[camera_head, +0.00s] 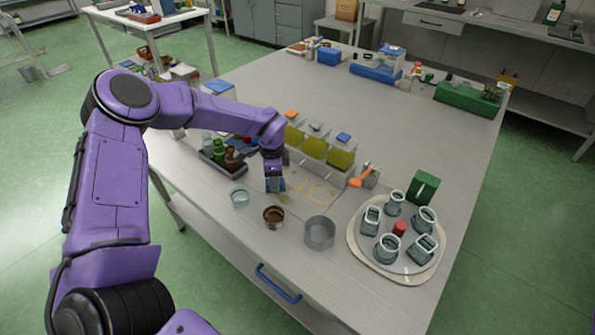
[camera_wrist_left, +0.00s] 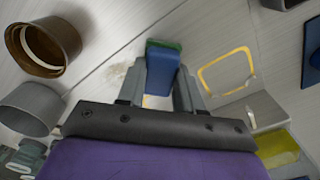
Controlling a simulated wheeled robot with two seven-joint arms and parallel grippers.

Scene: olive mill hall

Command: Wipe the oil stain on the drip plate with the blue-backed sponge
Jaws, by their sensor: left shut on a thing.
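My left gripper (camera_head: 274,181) is shut on the blue-backed sponge (camera_head: 275,187). In the left wrist view the sponge (camera_wrist_left: 162,70) sits between the fingers, blue with a green far edge. The drip plate (camera_head: 306,208) is a pale flat area marked with yellow outlines, beneath and to the right of the gripper. A faint tan smudge, seemingly the oil stain (camera_wrist_left: 119,73), lies just left of the sponge in the left wrist view. I cannot tell whether the sponge touches the plate. My right gripper is not in view.
Yellow oil containers (camera_head: 314,148) stand behind, a bottle rack (camera_head: 229,162) left, and a round tray (camera_head: 359,264) with glasses right.

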